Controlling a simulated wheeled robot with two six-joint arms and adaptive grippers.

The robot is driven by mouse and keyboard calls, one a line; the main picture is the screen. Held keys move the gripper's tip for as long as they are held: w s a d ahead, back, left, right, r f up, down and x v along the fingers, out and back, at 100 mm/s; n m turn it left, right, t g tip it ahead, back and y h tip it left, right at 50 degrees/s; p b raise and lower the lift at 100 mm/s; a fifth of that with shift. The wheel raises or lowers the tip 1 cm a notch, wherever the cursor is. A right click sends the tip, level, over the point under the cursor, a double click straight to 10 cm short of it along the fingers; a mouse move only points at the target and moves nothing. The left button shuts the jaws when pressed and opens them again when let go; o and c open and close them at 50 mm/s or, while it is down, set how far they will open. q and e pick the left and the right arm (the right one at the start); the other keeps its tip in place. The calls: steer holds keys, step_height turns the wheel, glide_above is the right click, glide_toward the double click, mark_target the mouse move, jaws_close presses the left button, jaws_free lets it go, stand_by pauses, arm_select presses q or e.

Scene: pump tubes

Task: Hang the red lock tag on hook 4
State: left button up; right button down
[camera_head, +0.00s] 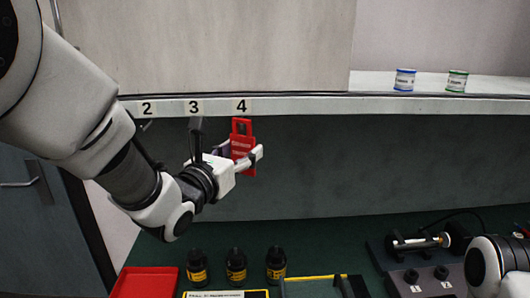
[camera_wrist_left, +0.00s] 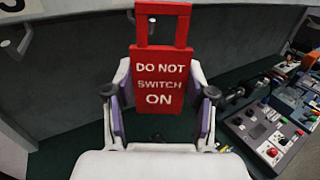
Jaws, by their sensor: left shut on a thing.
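The red lock tag (camera_head: 242,143) is upright just below the number 4 label (camera_head: 241,106) on the shelf edge. It also shows in the left wrist view (camera_wrist_left: 160,75), with its "DO NOT SWITCH ON" face toward the camera and its loop frame at the top. My left gripper (camera_head: 240,160) is shut on the tag's lower part, with one finger on each side. My right gripper is outside the frames.
Labels 2 (camera_head: 147,108) and 3 (camera_head: 194,107) mark the shelf edge left of 4. Blue (camera_head: 404,80) and green (camera_head: 457,81) labelled containers stand on the shelf. Below are a red tray (camera_head: 146,283), several black bottles (camera_head: 236,267) and pump equipment (camera_head: 430,280). The wall right of the tag is clear.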

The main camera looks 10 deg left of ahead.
arm_select(q)
steer(key=shift+w+a+p, duration=0.2)
steer(key=shift+w+p, duration=0.15)
steer(key=shift+w, duration=0.35)
steer(key=shift+w+a+p, duration=0.15)
steer(key=shift+w+p, duration=0.15)
steer(key=shift+w, duration=0.4)
steer(key=shift+w+a+f+b, duration=0.15)
steer(key=shift+w+f+b, duration=0.15)
steer(key=shift+f+b, duration=0.15)
steer(key=shift+w+a+f+b, duration=0.1)
steer(key=shift+w+f+b, duration=0.3)
steer(key=shift+b, duration=0.4)
steer(key=shift+r, duration=0.1)
steer(key=o, duration=1.2)
